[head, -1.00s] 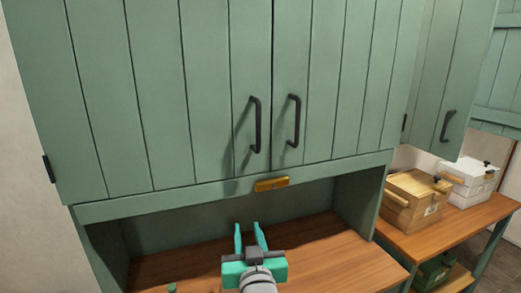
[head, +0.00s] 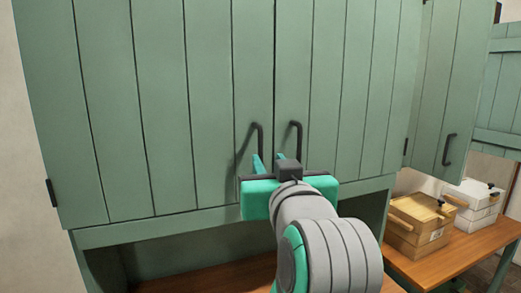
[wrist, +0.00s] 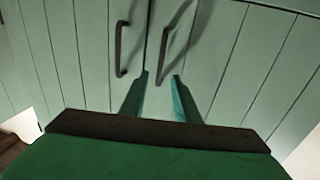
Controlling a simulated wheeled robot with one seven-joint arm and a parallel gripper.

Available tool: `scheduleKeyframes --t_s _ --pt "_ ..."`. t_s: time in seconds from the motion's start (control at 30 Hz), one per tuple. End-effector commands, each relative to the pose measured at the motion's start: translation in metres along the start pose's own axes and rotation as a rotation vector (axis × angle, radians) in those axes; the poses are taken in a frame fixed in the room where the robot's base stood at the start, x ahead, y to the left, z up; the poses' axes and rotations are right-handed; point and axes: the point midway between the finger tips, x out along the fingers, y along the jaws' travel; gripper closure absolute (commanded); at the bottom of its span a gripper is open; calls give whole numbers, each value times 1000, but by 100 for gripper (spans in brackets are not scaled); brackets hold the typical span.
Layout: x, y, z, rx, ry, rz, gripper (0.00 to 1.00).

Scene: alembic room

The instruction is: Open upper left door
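The upper left door (head: 165,110) is a shut green plank panel with a dark bar handle (head: 260,137) near its right edge. The wrist view appears upside down relative to the head view; there this handle (wrist: 163,52) lies beyond the gap between my fingertips. My gripper (head: 268,160) is open and empty, its teal fingers just in front of the handle's lower part. The fingers also show in the wrist view (wrist: 160,80). My wrist hides the area below. Whether a finger touches the handle I cannot tell.
The upper right door (head: 345,90) is shut, its handle (head: 298,145) close to the right of my fingers. A table (head: 425,262) at the right bears a wooden box (head: 418,225) and a white box (head: 474,205). Another handled green cabinet panel (head: 440,80) stands beyond.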

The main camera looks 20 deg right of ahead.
Motion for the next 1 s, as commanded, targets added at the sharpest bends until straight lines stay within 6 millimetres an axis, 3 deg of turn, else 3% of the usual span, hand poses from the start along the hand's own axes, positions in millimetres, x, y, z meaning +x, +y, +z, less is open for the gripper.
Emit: scheduleKeyframes --t_s 0.6,1.0 --pt "93 -5 1 0 -3 -7 71" --pt "104 -1 1 -1 0 -1 71"
